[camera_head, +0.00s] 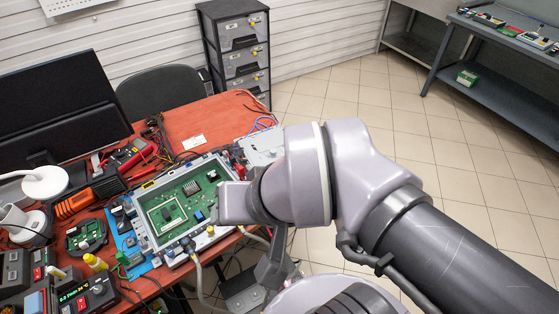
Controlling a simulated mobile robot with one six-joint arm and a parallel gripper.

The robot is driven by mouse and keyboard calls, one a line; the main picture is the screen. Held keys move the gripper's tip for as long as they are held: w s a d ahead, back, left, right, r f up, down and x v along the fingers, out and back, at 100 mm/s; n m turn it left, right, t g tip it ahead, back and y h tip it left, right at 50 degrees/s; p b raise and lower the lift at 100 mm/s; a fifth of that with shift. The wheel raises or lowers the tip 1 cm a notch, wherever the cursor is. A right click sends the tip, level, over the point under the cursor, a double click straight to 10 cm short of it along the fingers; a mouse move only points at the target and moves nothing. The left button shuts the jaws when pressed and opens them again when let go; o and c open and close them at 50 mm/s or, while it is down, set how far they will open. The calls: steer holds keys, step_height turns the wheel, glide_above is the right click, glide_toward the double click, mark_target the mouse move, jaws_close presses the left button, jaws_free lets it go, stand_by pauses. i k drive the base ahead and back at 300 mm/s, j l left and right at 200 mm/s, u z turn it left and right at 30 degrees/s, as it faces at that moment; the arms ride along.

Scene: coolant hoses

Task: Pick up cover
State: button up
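A light grey plate (262,147), which looks like the cover, lies at the right edge of the orange-red table, partly hidden behind my arm. My gripper (236,203) is over the right side of an open grey housing (145,232) with a green circuit board (183,205) inside. It appears left of and nearer than the plate, apart from it in the picture. My wrist hides most of the fingers, so their opening and any contact cannot be made out. Hoses (196,264) run from the housing's near side.
The orange-red table (205,115) is crowded at left with a monitor (55,105), a white lamp (45,182), tools and small devices. A chair (160,90) and drawer unit (240,50) stand behind. A grey bench (500,70) stands far right. Tiled floor (440,135) between is clear.

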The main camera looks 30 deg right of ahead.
mark_target(267, 143)
steer(key=z, duration=0.7)
